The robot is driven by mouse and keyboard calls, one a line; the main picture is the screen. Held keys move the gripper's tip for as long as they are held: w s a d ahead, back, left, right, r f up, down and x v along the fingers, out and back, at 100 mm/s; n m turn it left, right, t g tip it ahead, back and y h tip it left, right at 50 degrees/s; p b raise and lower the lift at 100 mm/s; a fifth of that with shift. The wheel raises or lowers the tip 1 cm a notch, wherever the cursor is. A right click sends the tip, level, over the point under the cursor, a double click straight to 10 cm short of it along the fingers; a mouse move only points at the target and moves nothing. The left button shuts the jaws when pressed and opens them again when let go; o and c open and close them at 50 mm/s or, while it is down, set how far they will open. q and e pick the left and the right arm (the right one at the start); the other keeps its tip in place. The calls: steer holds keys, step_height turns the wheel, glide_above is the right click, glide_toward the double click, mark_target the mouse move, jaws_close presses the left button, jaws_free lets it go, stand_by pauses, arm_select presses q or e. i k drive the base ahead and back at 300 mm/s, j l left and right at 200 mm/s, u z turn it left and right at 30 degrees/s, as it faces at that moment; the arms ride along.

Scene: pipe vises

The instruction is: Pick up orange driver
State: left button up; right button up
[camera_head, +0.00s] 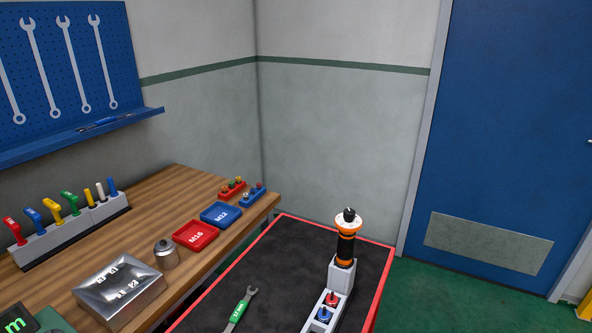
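The orange driver (346,245) stands upright in a grey holder (341,274) on the dark mat of the red-edged cart. It has an orange and black body, a white collar with an orange rim near the top, and a black tip. Its lower end is hidden inside the holder. Neither of my grippers shows in the head view.
Red and blue pieces (325,313) sit in the holder's low front part. A green-handled wrench (241,309) lies on the cart mat (290,262). The wooden bench (150,222) at left carries red (196,236) and blue trays (221,215), a metal box (118,288) and a handle rack.

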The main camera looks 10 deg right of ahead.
mark_target(343, 259)
steer(key=u, duration=2)
steer(key=z, duration=2.55)
steer(key=k+l, duration=0.15)
steer(key=l, duration=0.2)
steer(key=k+l, duration=0.1)
steer(key=l, duration=0.25)
steer(key=k+l+u, duration=0.1)
steer(key=l, duration=0.25)
